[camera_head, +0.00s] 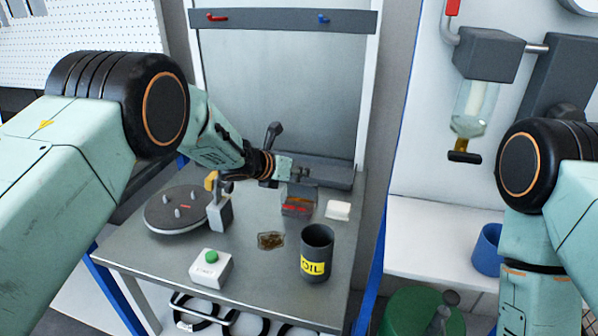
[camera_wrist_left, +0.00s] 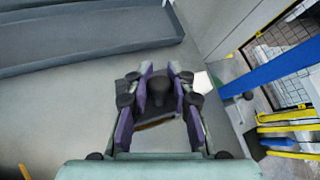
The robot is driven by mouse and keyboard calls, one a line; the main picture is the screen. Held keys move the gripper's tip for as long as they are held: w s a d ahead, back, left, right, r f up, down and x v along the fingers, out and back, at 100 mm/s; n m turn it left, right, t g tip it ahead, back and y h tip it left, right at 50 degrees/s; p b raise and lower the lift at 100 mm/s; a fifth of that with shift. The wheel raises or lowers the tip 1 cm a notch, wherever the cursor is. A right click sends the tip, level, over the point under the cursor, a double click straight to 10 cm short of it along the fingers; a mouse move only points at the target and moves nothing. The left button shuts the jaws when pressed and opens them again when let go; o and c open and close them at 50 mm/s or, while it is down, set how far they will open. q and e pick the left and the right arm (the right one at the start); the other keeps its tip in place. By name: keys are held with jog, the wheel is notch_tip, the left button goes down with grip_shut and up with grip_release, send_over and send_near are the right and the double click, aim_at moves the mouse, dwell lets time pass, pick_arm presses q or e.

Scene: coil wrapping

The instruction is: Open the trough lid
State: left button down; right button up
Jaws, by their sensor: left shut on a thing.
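My left gripper (camera_head: 291,173) reaches over the back right part of the metal table. In the left wrist view, its fingers (camera_wrist_left: 156,88) are closed around a dark round knob (camera_wrist_left: 158,84), which I take to be the lid's knob. Just under it in the head view is a small dark trough (camera_head: 298,209) with red on its front. The gripper partly covers the lid, so I cannot tell whether it sits flat or is raised. My right gripper is outside the frames; only part of that arm shows at the right.
On the table (camera_head: 258,285) are a round plate with pegs (camera_head: 165,212), a green-button box (camera_head: 211,268), a brown patch (camera_head: 270,240), an OIL cup (camera_head: 317,252) and a white block (camera_head: 338,210). A long grey ledge (camera_head: 335,176) runs along the back.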

pick_arm(q)
jog(key=shift+s+f, duration=0.15)
jog(key=shift+f, duration=0.2)
jog(key=c, duration=1.5)
grip_release()
jog(key=o, duration=0.3)
jog(key=shift+r, duration=0.2)
jog(key=v, duration=1.2)
jog(key=shift+r, duration=0.1)
